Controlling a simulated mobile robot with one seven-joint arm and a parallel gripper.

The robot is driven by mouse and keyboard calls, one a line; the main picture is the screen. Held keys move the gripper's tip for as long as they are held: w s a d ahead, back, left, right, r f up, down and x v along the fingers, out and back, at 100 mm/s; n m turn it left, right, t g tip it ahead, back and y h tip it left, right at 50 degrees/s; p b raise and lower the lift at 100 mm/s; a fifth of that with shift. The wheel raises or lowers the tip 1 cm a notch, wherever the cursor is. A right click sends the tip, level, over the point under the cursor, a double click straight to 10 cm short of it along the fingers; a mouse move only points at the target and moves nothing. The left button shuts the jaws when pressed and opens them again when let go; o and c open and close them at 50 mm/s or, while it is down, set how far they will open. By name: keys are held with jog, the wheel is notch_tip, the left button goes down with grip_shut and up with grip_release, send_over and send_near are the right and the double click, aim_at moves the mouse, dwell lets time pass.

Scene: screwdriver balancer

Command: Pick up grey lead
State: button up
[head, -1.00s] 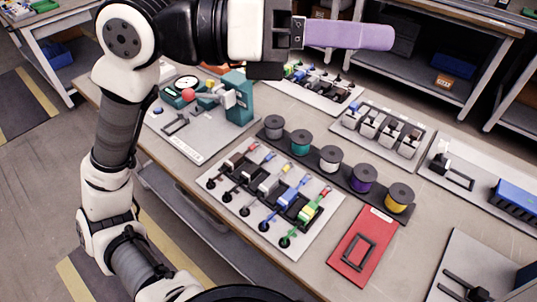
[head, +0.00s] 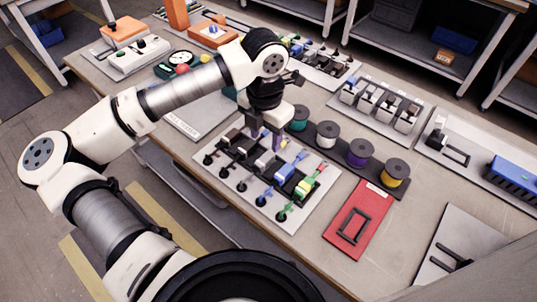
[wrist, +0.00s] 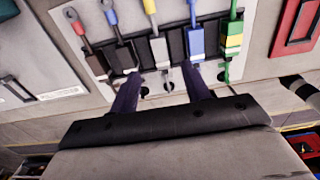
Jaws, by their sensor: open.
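The grey lead (wrist: 160,48) is the middle one in a row of leads on a pale board (head: 213,175). Its body is light grey, with a yellow end at the top of the wrist view. My gripper (wrist: 160,72) is open, with its two purple fingers spread to either side of the grey lead's line. In the head view my gripper (head: 266,140) points down over the row. Nothing is between the fingers. Part of the grey lead is hidden by my gripper in the head view.
Beside it lie a brown lead (wrist: 75,22), a black lead (wrist: 123,57), a blue lead (wrist: 194,42) and a green-yellow lead (wrist: 233,40). Several spools, including a purple one (head: 361,153), stand behind. A red plate (head: 358,218) lies to the right.

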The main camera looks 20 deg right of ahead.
aim_at(265, 157)
jog(key=shift+f+p, duration=1.2)
jog(key=shift+f, duration=2.45)
jog(key=c, duration=1)
jog(key=shift+r, duration=0.1)
notch_tip(265, 157, up, 20)
jog(key=b, duration=0.3)
jog(key=shift+b, duration=0.3)
jog(key=shift+s, duration=0.15)
